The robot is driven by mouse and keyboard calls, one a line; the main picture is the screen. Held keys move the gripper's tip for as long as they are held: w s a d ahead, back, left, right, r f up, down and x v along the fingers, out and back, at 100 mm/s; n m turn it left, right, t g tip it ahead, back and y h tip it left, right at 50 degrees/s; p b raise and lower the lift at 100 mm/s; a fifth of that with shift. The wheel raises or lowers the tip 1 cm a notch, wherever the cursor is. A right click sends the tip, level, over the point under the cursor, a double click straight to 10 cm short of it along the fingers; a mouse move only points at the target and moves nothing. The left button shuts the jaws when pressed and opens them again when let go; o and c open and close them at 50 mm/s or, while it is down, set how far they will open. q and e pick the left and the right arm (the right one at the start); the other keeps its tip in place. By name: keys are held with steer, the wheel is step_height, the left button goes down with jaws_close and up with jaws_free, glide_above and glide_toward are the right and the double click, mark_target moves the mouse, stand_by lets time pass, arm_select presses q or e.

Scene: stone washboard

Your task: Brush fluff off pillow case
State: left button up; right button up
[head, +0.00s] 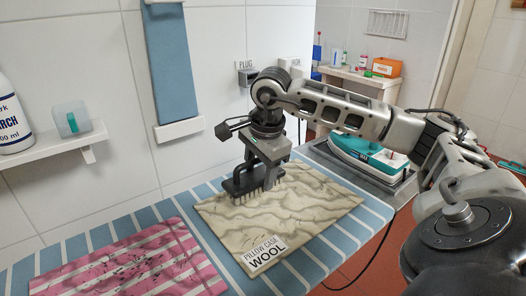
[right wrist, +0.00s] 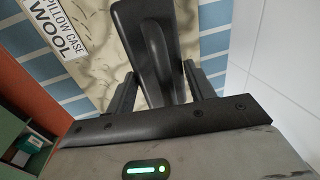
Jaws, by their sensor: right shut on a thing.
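The beige pillow case (head: 315,215), labelled "PILLOW CASE WOOL", lies flat on the blue-and-white striped board. It has wavy darker marks and small dark specks. My right gripper (head: 262,170) is shut on a dark brush (head: 238,186) over the pillow case's far left part. The brush's bristles point down at the cloth; whether they touch it is hard to tell. In the right wrist view, the brush's black handle (right wrist: 147,40) sits between the two fingers, and the pillow case (right wrist: 103,25) shows beyond it. My left gripper is not in view.
A pink striped cloth (head: 135,268) with dark specks lies at the left on the board (head: 100,237). A teal and white iron (head: 366,153) stands on a grey stand behind the right side. A tiled wall with a shelf (head: 55,145) bounds the back.

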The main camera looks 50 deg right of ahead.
steer(key=shift+r+p, duration=1.05)
steer(key=shift+r, duration=0.8)
steer(key=shift+f, duration=0.1)
